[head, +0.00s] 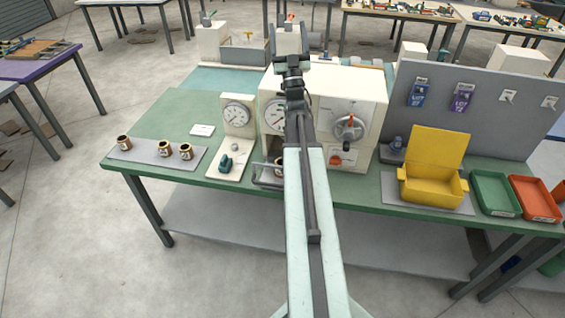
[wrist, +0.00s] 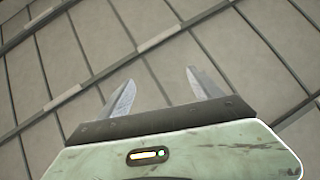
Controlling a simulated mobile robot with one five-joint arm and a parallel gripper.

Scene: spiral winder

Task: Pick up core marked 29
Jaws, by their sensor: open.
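Three small brown cores with pale labels stand upright on a grey mat (head: 150,156) at the left front of the green workbench: a left core (head: 124,142), a middle core (head: 165,150) and a right core (head: 186,151). Their numbers are too small to read, so I cannot tell which is 29. Another similar core (head: 279,162) is partly hidden behind my arm, by the machine. My gripper (wrist: 160,75) is open and empty in the wrist view, facing a panelled surface. In the head view my arm reaches up over the bench, with its end well away from the cores.
A yellow bin (head: 434,170), a green tray (head: 494,192) and an orange tray (head: 535,199) sit at right. Floor at the left front is clear.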

